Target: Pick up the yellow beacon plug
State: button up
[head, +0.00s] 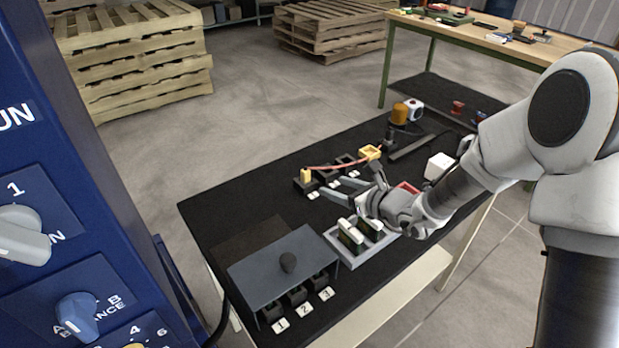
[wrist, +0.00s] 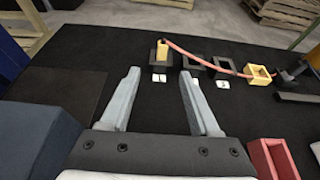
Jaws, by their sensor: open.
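The yellow beacon plug (head: 306,175) stands upright in the leftmost black socket of a row on the dark table. It also shows in the wrist view (wrist: 162,50), ahead of my fingertips.
Two empty black sockets (wrist: 193,62) stand right of the plug. A grey tray (head: 329,236) with upright cards lies beside my gripper. A grey cover (head: 260,268) sits above numbered slots. A red bin (wrist: 265,150), a white cube (head: 440,166) and an orange lamp (head: 399,113) stand right.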

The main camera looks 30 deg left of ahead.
aim_at(307, 176)
jog(key=b+x, duration=0.1)
jog(key=x, duration=1)
jog(key=shift+w+a+f, duration=0.15)
jog(key=shift+w+a, duration=0.05)
jog(key=shift+w, duration=0.05)
jog(key=shift+w+r+x, duration=0.1)
jog(key=shift+r+x, duration=0.05)
jog(key=shift+x, duration=0.8)
jog(key=shift+w+r+x, duration=0.1)
jog(key=shift+r+x, duration=0.05)
jog(key=shift+x, duration=0.8)
jog(key=shift+w+r+x, duration=0.1)
jog(key=shift+r+x, duration=0.05)
jog(key=shift+x, duration=0.85)
jog(key=shift+a, duration=0.1)
grip_shut()
